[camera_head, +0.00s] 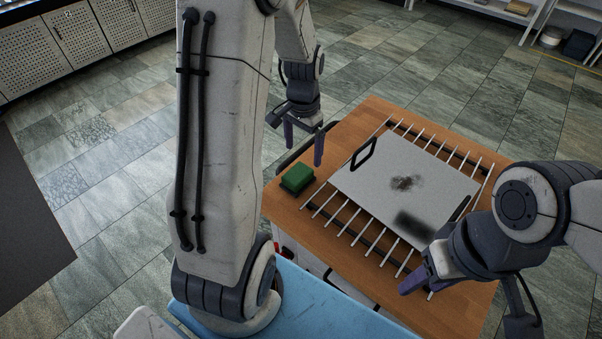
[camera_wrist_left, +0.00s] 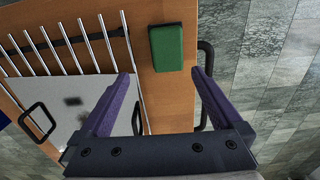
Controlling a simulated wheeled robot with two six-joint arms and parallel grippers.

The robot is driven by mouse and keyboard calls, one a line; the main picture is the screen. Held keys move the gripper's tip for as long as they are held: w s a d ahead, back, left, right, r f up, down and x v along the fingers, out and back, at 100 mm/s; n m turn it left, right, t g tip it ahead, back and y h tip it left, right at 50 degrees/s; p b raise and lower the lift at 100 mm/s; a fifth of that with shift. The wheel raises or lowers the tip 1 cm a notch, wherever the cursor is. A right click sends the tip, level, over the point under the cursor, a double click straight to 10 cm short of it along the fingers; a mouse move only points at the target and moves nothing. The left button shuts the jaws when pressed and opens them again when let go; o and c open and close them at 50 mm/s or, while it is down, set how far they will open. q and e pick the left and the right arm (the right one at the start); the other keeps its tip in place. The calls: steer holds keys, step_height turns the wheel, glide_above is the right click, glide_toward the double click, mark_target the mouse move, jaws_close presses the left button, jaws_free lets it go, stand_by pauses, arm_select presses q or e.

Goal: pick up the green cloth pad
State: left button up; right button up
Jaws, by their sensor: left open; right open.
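The green cloth pad (camera_head: 297,178) lies flat on the left part of the wooden tabletop, beside the metal rods. It also shows in the left wrist view (camera_wrist_left: 173,47), beyond the fingertips and between their lines. My left gripper (camera_head: 304,143) is open and empty, above and behind the pad near the table's left edge; its purple fingers also show in the left wrist view (camera_wrist_left: 165,75). My right gripper (camera_head: 420,283) is at the table's front right, beside the metal plate; its fingers are partly hidden by its own wrist.
A grey metal plate (camera_head: 375,180) with black handles and a dark stain rests on several metal rods (camera_head: 331,228) across the wooden table (camera_head: 290,205). A dark rail (camera_head: 292,152) runs along the table's left edge. Tiled floor (camera_head: 110,170) is open to the left.

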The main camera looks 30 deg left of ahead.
arm_select(q)
glide_above(298, 173)
steer(key=f, duration=0.4)
steer(key=shift+w+a+f, duration=0.15)
steer(key=shift+a+f, duration=0.05)
steer(key=shift+f, duration=0.2)
steer(key=shift+d+f+p, duration=0.15)
steer(key=shift+f+p, duration=0.2)
steer(key=shift+f, duration=2.8)
steer(key=c, duration=1.2)
steer(key=shift+c, duration=0.2)
steer(key=shift+r, duration=0.1)
